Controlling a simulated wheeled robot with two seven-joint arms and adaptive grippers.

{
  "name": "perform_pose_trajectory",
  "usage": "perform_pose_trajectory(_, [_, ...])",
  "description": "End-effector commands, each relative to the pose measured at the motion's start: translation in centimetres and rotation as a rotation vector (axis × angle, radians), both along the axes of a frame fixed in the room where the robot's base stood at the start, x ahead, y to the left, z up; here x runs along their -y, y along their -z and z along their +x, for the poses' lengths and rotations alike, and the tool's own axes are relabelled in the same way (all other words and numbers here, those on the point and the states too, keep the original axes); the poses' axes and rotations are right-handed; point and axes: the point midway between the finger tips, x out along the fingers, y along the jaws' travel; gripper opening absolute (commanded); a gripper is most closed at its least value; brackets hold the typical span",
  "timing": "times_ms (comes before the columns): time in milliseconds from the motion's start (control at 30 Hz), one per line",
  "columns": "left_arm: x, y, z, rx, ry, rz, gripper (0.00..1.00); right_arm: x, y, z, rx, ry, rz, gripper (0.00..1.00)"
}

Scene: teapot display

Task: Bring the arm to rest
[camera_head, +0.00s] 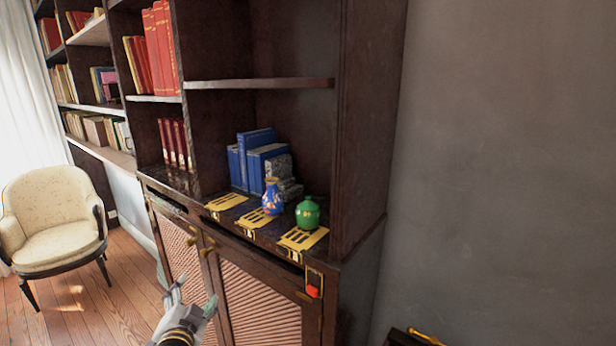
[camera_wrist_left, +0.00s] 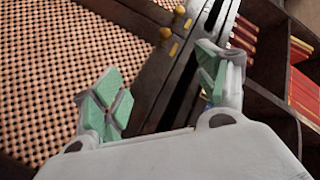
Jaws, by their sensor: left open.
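My left gripper (camera_head: 190,296) is in front of the cabinet's lattice doors, low in the head view. It is open, with nothing between its fingers. In the left wrist view its green-padded fingers (camera_wrist_left: 165,92) stand apart before a lattice door (camera_wrist_left: 70,60). A blue patterned vase (camera_head: 272,197) and a green round pot (camera_head: 308,214) stand upright on the cabinet ledge, above and to the right of the gripper. The gripper is apart from both. My right gripper is not in view.
Yellow marked cards (camera_head: 226,202) lie on the ledge. Blue books (camera_head: 262,160) stand behind the vase. Brass knobs (camera_head: 207,252) stick out from the doors near the gripper. An armchair (camera_head: 55,215) stands left, with open wooden floor between.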

Motion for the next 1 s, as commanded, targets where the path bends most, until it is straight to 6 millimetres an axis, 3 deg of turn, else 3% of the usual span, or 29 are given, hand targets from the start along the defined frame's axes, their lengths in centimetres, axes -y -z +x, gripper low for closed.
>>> perform_pose_trajectory(200, [0.2,7.2,-4.4,-0.25,-0.075,-0.197,0.74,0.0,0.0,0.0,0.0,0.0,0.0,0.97])
perform_pose_trajectory(500, [2.3,15.0,-12.3,-0.6,-0.164,-0.429,0.74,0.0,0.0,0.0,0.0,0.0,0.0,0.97])
perform_pose_trajectory(700, [3.6,17.6,-16.4,-0.756,-0.199,-0.515,0.74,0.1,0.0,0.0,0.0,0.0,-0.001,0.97])
perform_pose_trajectory(1000, [5.1,19.4,-20.7,-0.913,-0.229,-0.593,0.74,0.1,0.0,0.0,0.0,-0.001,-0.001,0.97])
